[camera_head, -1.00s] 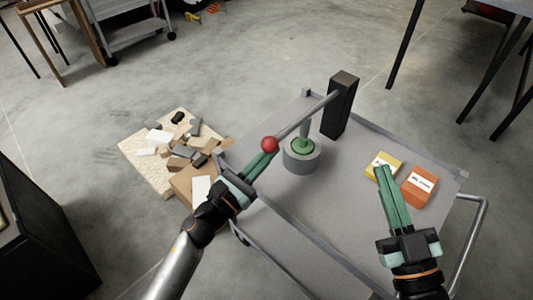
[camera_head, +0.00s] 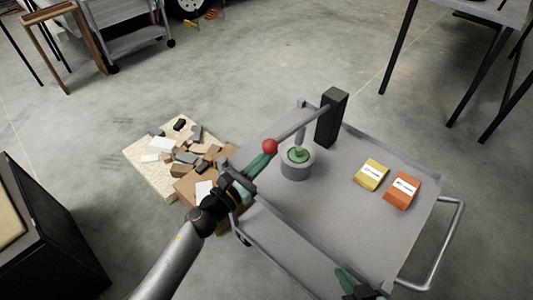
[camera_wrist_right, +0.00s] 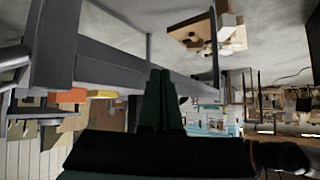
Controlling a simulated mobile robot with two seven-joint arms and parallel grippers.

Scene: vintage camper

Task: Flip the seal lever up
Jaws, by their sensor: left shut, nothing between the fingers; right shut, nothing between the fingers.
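The seal lever is a grey rod (camera_head: 300,126) with a red ball knob (camera_head: 270,146). It runs from a dark upright post (camera_head: 331,118) out over a grey round pot with a green top (camera_head: 296,164). My left gripper (camera_head: 268,154) is shut, its green fingertips just under the red knob. Whether they touch it I cannot tell. My right gripper (camera_head: 344,276) is shut and empty near the cart's front edge, low in the head view. Its dark fingers also show in the right wrist view (camera_wrist_right: 160,90).
A yellow packet (camera_head: 371,175) and an orange packet (camera_head: 402,190) lie on the right of the grey cart top (camera_head: 335,215). A board with loose blocks (camera_head: 150,170) and a cardboard box (camera_head: 190,186) are left of the cart. The cart's front middle is clear.

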